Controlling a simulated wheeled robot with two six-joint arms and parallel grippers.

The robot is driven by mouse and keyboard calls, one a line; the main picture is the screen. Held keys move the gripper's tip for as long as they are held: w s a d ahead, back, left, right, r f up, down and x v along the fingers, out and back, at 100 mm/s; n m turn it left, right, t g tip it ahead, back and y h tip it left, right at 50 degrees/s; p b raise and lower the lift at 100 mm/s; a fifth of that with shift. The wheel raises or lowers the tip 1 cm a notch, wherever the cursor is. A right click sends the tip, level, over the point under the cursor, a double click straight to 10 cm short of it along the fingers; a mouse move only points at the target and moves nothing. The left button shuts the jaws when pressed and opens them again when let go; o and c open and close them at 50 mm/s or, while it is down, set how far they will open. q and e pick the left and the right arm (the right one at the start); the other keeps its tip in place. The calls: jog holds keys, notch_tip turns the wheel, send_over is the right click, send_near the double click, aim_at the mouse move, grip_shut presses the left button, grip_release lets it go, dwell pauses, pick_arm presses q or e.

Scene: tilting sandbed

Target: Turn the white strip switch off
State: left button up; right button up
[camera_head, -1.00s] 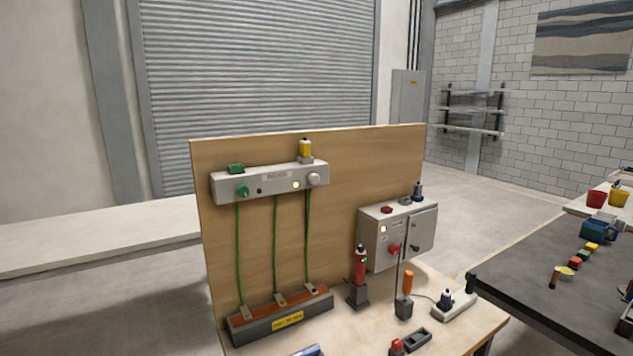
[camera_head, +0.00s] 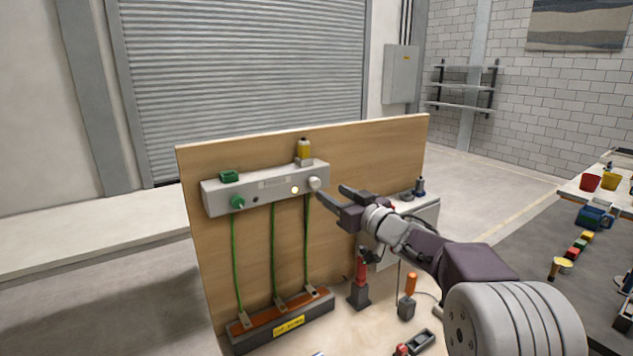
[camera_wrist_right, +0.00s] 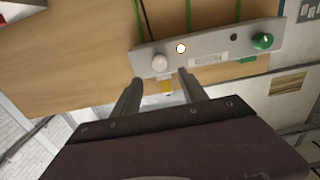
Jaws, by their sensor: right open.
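The pale strip (camera_head: 262,186) is fixed high on the upright wooden board. A white round knob (camera_head: 314,183) is at its right end, beside a lit round lamp (camera_head: 295,190). My right gripper (camera_head: 330,193) is open and empty, its fingers pointing at the knob from the right. In the right wrist view the white knob (camera_wrist_right: 159,63) shows just beyond and between the open fingertips (camera_wrist_right: 158,78), seemingly apart from them. The lamp (camera_wrist_right: 181,48) glows there too. The knob's exact angle is too small to read. My left gripper is out of view.
A green knob (camera_head: 237,202) is at the strip's other end, and a yellow-topped part (camera_head: 304,150) stands on top. Green cables hang down to a grey block (camera_head: 283,323). My right arm hides much of the grey control box (camera_head: 427,212). A red-handled tool (camera_head: 360,275) stands below.

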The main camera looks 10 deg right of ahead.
aim_at(317, 185)
jog(key=x, duration=0.2)
jog(key=p+x, duration=0.1)
jog(key=x, duration=0.5)
jog(key=shift+f, duration=0.35)
jog(key=shift+s+r, duration=0.15)
jog(key=c, duration=0.5)
grip_shut()
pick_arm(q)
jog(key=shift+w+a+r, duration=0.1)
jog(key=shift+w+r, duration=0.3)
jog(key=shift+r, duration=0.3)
